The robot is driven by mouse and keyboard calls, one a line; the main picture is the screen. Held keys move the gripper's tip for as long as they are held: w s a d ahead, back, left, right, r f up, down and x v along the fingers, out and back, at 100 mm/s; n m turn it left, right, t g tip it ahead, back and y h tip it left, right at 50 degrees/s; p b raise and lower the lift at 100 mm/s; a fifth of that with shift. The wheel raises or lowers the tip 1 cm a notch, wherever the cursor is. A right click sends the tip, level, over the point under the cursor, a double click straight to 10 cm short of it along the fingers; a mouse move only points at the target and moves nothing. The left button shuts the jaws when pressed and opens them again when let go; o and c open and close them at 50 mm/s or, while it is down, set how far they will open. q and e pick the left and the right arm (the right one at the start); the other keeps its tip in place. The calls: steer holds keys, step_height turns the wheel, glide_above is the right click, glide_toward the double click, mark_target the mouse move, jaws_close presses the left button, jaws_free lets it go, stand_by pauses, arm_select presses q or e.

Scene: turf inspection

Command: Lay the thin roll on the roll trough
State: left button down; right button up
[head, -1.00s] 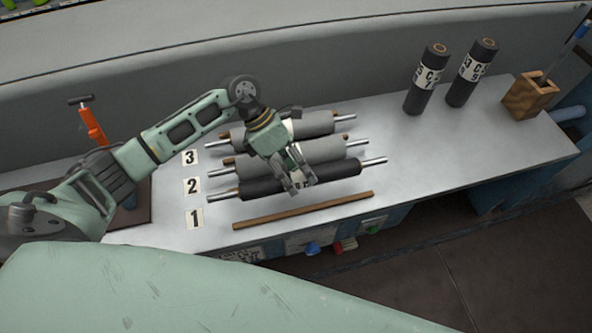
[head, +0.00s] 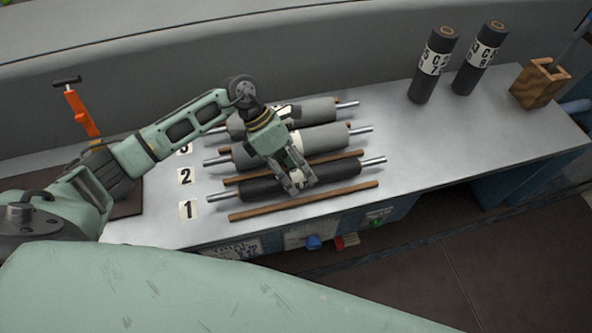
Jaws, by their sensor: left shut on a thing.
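A slim dark roll (head: 332,171) with bright metal shaft ends is in front of two thicker grey rolls, level with the label 1. My left gripper (head: 301,187) comes down over its middle with its jaws shut on it and hides part of the body. The roll appears low between two brown wooden strips, the front strip (head: 305,202) and the rear strip (head: 232,181), which look like the sides of a roll trough. I cannot tell whether it touches the bench. My right gripper is not in view.
The middle grey roll (head: 322,136) and the back grey roll (head: 313,112) lie just behind. Labels 1, 2 and 3 are on the left. Two upright dark rolls (head: 433,70) (head: 480,60) and a wooden box (head: 540,83) stand at right. The bench (head: 440,140) is clear at right centre.

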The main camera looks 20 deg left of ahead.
arm_select(q)
steer(key=c, duration=1.1)
jaws_free()
steer(key=shift+s, duration=0.1)
steer(key=shift+a+f, duration=0.1)
steer(key=v, duration=1.2)
steer(key=shift+r, duration=0.3)
